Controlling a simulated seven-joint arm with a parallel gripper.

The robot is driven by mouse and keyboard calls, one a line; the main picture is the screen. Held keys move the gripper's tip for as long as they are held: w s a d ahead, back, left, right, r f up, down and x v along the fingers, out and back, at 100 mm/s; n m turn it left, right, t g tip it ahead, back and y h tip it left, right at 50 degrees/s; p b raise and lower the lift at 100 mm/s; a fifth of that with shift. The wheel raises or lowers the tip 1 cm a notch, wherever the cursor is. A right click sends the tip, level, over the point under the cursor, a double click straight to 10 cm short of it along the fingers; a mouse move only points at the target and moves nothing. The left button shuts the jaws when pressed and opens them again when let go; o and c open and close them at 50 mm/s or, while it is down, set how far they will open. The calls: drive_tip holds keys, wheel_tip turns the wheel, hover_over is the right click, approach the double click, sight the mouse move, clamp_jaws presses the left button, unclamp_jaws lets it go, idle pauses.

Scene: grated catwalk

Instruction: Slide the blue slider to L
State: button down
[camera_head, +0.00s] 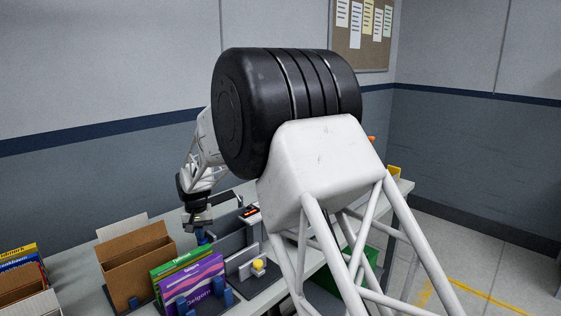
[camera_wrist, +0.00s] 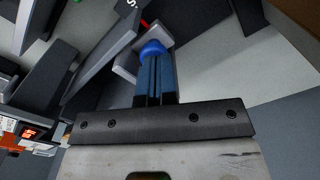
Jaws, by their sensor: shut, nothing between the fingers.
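The blue slider's round knob (camera_wrist: 152,48) shows in the wrist view on a light grey block, just beyond my fingertips. My gripper (camera_wrist: 155,62) has its two blue fingers together with nothing between them. The fingertips overlap the near edge of the knob in this view; I cannot tell whether they touch it. In the head view my gripper (camera_head: 203,238) is low over the table, beside an upright grey panel, and the slider cannot be made out there. Part of a white letter shows at the wrist view's top edge; no L mark is readable.
On the table (camera_head: 82,268) stand a cardboard holder (camera_head: 135,262), a purple box (camera_head: 196,284) and a green box (camera_head: 180,262) to the left of and nearer than my gripper. A yellow knob (camera_head: 258,265) sits to the right. A device with a lit red display (camera_wrist: 29,132) is nearby.

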drive_tip(key=shift+s+a, duration=1.45)
idle(1.6)
drive_tip(key=shift+r, duration=2.95)
